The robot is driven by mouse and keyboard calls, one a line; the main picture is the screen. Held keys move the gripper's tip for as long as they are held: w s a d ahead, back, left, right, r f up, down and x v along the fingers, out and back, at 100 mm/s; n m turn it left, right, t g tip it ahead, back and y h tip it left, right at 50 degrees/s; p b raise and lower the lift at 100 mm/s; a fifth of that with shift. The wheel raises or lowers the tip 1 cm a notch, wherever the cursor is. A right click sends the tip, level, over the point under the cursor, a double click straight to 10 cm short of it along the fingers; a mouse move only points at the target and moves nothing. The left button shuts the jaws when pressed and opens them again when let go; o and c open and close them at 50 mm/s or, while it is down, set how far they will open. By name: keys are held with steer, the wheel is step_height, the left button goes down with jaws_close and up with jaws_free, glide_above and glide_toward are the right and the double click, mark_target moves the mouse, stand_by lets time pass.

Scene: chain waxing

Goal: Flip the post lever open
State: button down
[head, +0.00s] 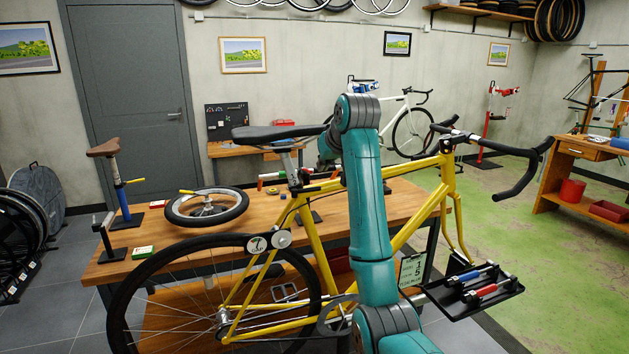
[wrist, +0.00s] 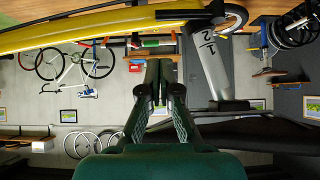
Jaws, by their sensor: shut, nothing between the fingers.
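The yellow bicycle (head: 310,235) stands in front of the bench, with its black saddle (head: 275,133) on a silver seat post (head: 296,165). A short black lever-like piece (head: 320,187) lies at the top of the seat tube. In the upside-down wrist view, a dark lever-like piece (wrist: 190,14) lies along the yellow tube beside the numbered seat post (wrist: 211,68). My gripper (wrist: 158,70) is shut and empty, beside the seat post and apart from the lever by a small gap in the picture. In the head view my arm hides the fingertips.
The wooden bench (head: 400,200) behind the bicycle holds a loose wheel (head: 206,208) and a blue post stand with a brown saddle (head: 122,190). A black tray (head: 473,291) with red and blue tools is at the lower right. Green floor (head: 560,265) is open on the right.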

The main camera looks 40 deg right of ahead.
mark_target(316, 185)
steer(key=shift+d+r, duration=0.15)
steer(key=shift+r, duration=1)
steer(key=x, duration=1)
steer(key=shift+s+f, duration=0.15)
steer(key=shift+f, duration=0.1)
steer(key=shift+s+a+f, duration=0.2)
steer(key=shift+s, duration=0.35)
steer(key=shift+s+a+f, duration=0.15)
steer(key=shift+s, duration=0.4)
steer(key=shift+s+a+f, duration=0.2)
steer(key=shift+s, duration=0.35)
